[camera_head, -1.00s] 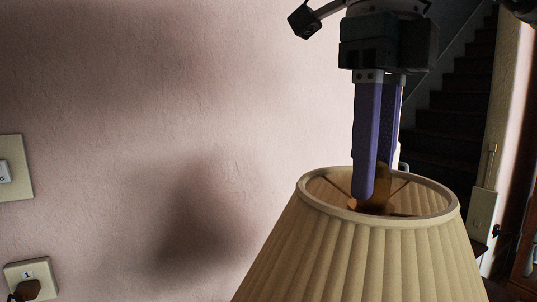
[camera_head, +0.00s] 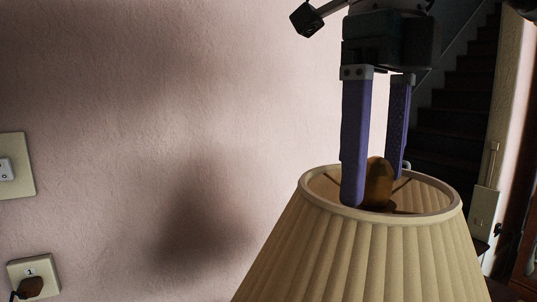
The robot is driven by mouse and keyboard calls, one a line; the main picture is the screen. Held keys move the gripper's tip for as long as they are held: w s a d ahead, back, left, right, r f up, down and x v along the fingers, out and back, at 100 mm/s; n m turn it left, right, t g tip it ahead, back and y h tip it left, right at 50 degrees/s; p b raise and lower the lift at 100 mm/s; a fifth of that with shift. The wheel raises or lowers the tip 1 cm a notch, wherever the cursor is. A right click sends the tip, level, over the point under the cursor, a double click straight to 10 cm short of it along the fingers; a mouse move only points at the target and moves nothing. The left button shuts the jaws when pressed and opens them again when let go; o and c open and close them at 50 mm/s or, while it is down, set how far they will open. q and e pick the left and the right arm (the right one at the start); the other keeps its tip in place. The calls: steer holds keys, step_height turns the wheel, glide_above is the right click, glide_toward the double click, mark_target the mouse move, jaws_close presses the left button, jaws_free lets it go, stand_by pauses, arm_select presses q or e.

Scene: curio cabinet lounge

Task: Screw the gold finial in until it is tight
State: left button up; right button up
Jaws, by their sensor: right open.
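The gold finial (camera_head: 378,182) stands upright at the middle of the lampshade's top opening, and its rounded top shows between my fingers. Its lower end and thread are hidden. The pleated cream lampshade (camera_head: 360,256) fills the lower right of the head view. My right gripper (camera_head: 376,188) points down from above with its two purple fingers spread. The near finger reaches into the opening on the finial's left, and the far finger is behind it to the right. The gripper is open around the finial and does not grip it. My left gripper is not in view.
The pink textured wall (camera_head: 190,100) fills the left and middle. A light switch (camera_head: 14,170) and an outlet with a plug (camera_head: 32,278) are at the far left. A dark staircase (camera_head: 458,120) rises behind at the right.

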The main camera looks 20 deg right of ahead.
mark_target(377, 157)
steer(key=shift+r, duration=0.1)
step_height(377, 157, up, 10)
steer(key=p, duration=0.9)
